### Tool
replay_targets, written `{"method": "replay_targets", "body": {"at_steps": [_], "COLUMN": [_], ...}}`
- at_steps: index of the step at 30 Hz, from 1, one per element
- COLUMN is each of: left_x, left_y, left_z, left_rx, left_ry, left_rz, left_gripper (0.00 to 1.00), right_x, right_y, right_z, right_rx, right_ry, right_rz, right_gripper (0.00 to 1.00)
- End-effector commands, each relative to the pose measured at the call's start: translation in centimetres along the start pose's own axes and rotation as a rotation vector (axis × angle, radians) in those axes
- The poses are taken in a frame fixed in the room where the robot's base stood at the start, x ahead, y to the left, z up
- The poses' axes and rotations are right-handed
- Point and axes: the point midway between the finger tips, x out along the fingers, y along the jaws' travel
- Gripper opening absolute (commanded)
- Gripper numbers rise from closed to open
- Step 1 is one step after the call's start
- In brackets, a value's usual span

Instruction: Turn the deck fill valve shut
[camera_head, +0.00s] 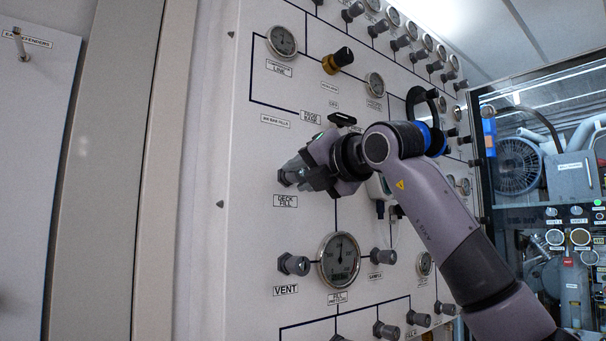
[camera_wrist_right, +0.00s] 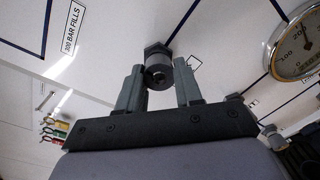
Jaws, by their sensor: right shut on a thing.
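The deck fill valve is a grey knob (camera_head: 287,177) on the white panel, just above the "DECK FILL" label (camera_head: 285,201). In the head view my right gripper (camera_head: 300,174) is at this knob and hides part of it. In the right wrist view the grey knob (camera_wrist_right: 158,67) sits between the two fingertips of my right gripper (camera_wrist_right: 159,85). The gripper is shut on the knob, one finger on each side. My left gripper is not in view.
A grey "VENT" knob (camera_head: 293,264) and a round gauge (camera_head: 339,259) are below the deck fill valve. A brass-based black knob (camera_head: 339,60) and more gauges are above. My right arm covers part of the panel. A dark-framed cabinet (camera_head: 545,160) stands at the right.

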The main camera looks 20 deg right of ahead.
Motion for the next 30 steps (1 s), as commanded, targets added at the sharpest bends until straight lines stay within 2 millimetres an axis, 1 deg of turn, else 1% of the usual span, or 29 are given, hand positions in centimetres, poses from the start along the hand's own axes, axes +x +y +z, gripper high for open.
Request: {"method": "replay_targets", "body": {"at_steps": [6, 7, 8, 9, 17, 20, 23, 30], "left_x": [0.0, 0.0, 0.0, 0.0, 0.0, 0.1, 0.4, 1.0], "left_y": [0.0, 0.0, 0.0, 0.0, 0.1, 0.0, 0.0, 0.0], "left_z": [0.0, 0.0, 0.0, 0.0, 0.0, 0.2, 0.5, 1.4], "left_rx": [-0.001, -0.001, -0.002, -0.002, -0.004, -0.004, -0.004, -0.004], "left_ry": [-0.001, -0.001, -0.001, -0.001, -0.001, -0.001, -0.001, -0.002], "left_rz": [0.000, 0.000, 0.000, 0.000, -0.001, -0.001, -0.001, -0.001], "left_gripper": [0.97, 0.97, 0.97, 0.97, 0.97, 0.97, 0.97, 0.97], "right_x": [0.0, 0.0, 0.0, 0.0, 0.0, -0.4, -1.4, -5.1], "right_y": [0.0, 0.0, 0.0, 0.0, 0.0, -0.1, -0.1, -0.2], "right_z": [-0.1, -0.1, -0.1, -0.1, 0.0, 0.0, -0.1, -0.1], "right_rx": [0.003, 0.003, 0.003, 0.002, 0.000, 0.000, -0.002, -0.001], "right_ry": [0.003, 0.003, 0.003, 0.003, 0.001, 0.000, -0.002, -0.002], "right_rz": [-0.001, -0.001, -0.001, -0.001, 0.000, 0.000, 0.002, 0.001], "right_gripper": [0.04, 0.38, 0.48, 0.60, 0.60, 0.60, 0.60, 0.60]}}
